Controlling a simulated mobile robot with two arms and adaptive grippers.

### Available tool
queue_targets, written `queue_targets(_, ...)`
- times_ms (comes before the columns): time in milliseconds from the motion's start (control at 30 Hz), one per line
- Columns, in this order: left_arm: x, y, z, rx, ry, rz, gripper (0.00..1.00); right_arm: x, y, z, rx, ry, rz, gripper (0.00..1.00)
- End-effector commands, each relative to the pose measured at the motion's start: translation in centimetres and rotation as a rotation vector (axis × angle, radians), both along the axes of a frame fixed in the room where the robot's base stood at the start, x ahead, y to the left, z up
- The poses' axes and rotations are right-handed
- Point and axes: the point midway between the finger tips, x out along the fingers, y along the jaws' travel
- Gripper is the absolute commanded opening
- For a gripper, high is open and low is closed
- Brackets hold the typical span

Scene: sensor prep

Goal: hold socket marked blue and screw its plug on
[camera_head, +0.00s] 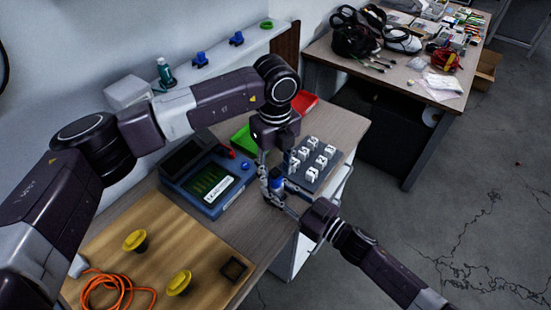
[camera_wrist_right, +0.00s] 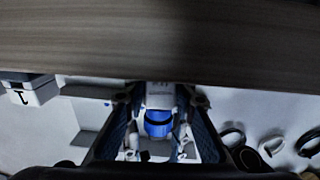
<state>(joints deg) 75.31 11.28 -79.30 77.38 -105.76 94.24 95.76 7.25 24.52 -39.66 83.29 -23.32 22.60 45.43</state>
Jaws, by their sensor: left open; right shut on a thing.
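A blue-marked piece (camera_head: 276,184) stands between my two grippers at the front edge of the table. My right gripper (camera_head: 279,198) comes in from the lower right and is shut on it. In the right wrist view, the blue part (camera_wrist_right: 158,123) sits between the fingers of my right gripper (camera_wrist_right: 158,140), with a white part (camera_wrist_right: 160,95) against it. My left gripper (camera_head: 270,168) points down just above the piece, its fingers open. I cannot tell whether the left fingers touch it, or whether the plug and socket are joined.
A grey tray (camera_head: 318,181) with several white marked blocks stands right of the grippers. A blue device with a screen (camera_head: 211,184), a green bin (camera_head: 244,138) and a red bin (camera_head: 304,102) are nearby. A wooden board (camera_head: 196,235) with yellow knobs lies at front left.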

Motion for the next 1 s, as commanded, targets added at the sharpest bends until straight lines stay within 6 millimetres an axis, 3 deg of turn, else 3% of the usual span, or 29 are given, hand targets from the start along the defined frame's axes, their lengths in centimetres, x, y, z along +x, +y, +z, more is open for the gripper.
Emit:
queue_targets(400, -0.01, -0.03, -0.93, -0.001, -0.001, -0.001, 0.41, 0.00, 0.00, -0.01, 0.000, 0.000, 0.000, 0.00)
queue_targets(767, -0.02, -0.03, -0.91, 0.000, 0.000, -0.001, 0.02, 0.00, 0.00, -0.01, 0.000, 0.000, 0.000, 0.00)
queue_targets(1000, 0.00, 0.00, -0.90, 0.000, -0.001, -0.085, 0.00, 0.00, 0.00, -0.01, 0.000, 0.000, 0.000, 0.00)
